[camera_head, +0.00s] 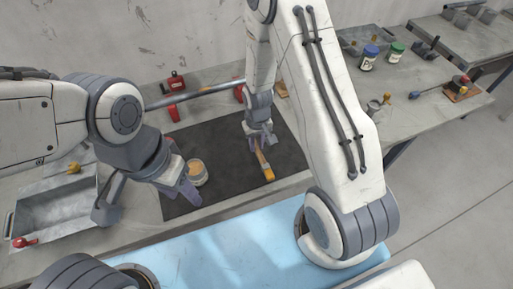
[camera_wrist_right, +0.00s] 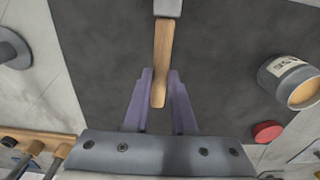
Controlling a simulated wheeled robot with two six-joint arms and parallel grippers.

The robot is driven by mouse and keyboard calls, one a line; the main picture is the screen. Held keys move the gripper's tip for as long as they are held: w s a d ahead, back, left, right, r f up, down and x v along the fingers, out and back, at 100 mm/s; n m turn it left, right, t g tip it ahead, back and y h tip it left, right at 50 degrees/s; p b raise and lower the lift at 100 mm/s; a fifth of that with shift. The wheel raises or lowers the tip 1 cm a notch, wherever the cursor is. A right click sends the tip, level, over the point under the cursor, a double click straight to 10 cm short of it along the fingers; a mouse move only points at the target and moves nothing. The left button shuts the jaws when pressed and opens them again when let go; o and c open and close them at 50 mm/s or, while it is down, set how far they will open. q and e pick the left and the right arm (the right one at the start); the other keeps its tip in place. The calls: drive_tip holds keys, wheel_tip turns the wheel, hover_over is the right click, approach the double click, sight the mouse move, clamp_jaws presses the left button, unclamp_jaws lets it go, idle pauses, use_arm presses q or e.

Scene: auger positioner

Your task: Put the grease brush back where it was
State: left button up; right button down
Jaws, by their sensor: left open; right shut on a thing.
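The grease brush (camera_head: 265,166) is in my right gripper (camera_head: 259,144), over the dark mat (camera_head: 225,140). In the right wrist view, the two purple fingers (camera_wrist_right: 161,108) are shut on its wooden handle (camera_wrist_right: 162,65); a metal band (camera_wrist_right: 168,8) shows at the top edge and the bristles are out of frame. In the head view the brush's amber end points toward the front. The grease tin (camera_head: 196,172) stands upright on the mat; it also shows in the right wrist view (camera_wrist_right: 290,80). My left gripper (camera_head: 148,200) is open and empty, one finger close to the tin.
A metal rod (camera_head: 196,94) on red supports lies behind the mat. A grey metal bin (camera_head: 60,212) stands at left. A side bench at right carries a blue-lidded jar (camera_head: 369,58), a green-lidded jar (camera_head: 395,52) and a wooden block (camera_head: 461,90). The mat's right part is clear.

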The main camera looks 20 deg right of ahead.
sight(256, 150)
drive_tip(key=shift+w+a+f, duration=0.1)
drive_tip(key=shift+w+f, duration=0.1)
wheel_tip(256, 150, down, 3)
drive_tip(key=shift+r+p, duration=0.1)
drive_tip(key=shift+p, duration=0.55)
drive_tip(key=shift+f, duration=0.6)
drive_tip(key=c, duration=0.7)
unclamp_jaws()
drive_tip(key=shift+c, duration=0.2)
drive_tip(key=shift+r, duration=0.1)
